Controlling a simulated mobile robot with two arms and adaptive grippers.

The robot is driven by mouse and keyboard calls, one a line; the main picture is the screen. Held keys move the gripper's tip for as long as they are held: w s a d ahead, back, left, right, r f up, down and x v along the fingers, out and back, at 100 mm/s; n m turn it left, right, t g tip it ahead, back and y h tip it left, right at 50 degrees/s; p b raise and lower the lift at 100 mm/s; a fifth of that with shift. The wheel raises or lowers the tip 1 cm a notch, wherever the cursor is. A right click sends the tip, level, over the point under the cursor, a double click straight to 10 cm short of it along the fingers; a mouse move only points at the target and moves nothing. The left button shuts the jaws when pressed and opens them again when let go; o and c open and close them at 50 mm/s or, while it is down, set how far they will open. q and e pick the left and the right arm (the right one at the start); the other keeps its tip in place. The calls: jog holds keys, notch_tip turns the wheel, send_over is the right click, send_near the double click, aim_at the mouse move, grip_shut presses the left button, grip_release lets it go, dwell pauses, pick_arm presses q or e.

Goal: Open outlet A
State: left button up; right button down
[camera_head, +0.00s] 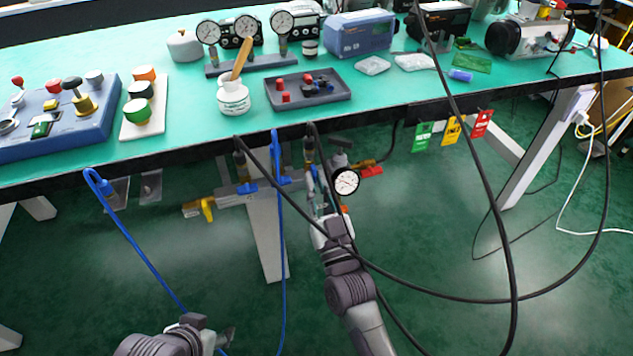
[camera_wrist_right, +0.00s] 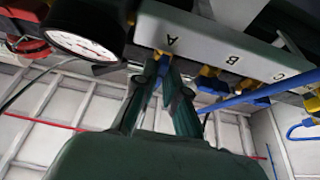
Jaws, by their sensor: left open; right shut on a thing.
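The grey manifold bar (camera_wrist_right: 215,45) carries the labels A, B and C in the right wrist view. In the head view, the manifold (camera_head: 236,197) hangs under the bench's front edge. My right gripper (camera_wrist_right: 168,72) is shut on the small yellow and blue valve handle of outlet A (camera_wrist_right: 161,61), just below the letter A. The fingers hide part of that handle. In the head view my right gripper (camera_head: 325,208) reaches up to the manifold's right part beside the gauge. My left gripper (camera_head: 224,338) is open and low at the bottom left, away from the manifold.
A round pressure gauge (camera_head: 346,181) is close to my right gripper; it also shows in the wrist view (camera_wrist_right: 85,32). Blue and black hoses hang in front of the bench. A yellow handle (camera_head: 207,209) is at the manifold's left end. Floor below is mostly clear.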

jog(key=c, duration=1.2)
grip_release()
jog(key=shift+c, duration=0.2)
jog(key=v, duration=1.2)
